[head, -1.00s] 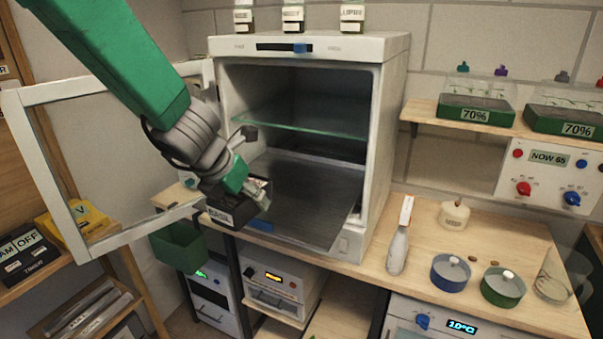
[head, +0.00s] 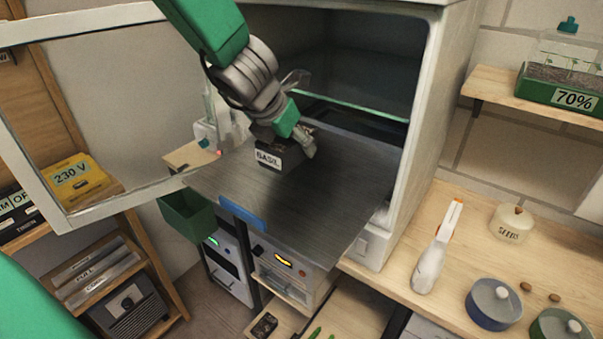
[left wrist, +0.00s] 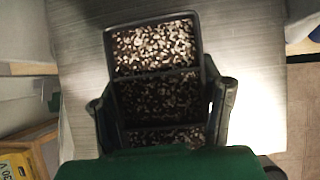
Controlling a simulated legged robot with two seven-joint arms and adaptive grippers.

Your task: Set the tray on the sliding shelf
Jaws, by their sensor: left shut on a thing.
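The black tray (head: 268,159) has a label reading BASIL and sits in my left gripper (head: 298,140), over the left part of the sliding shelf (head: 300,205). In the left wrist view the gripper (left wrist: 163,100) has a finger on each side of the tray (left wrist: 156,73), which shows speckled soil in several cells. The shelf is a dark grey sheet with a blue front tab, pulled out of the white cabinet. The tray looks level and very close to the shelf; I cannot tell if it touches. My right gripper is out of view.
The cabinet door (head: 28,180) stands open at the left. A glass shelf (head: 345,107) is inside the cabinet above the sliding shelf. A green bin (head: 188,215) hangs below the shelf's left edge. A spray bottle (head: 434,255) stands on the counter at right. The sliding shelf's front and right are bare.

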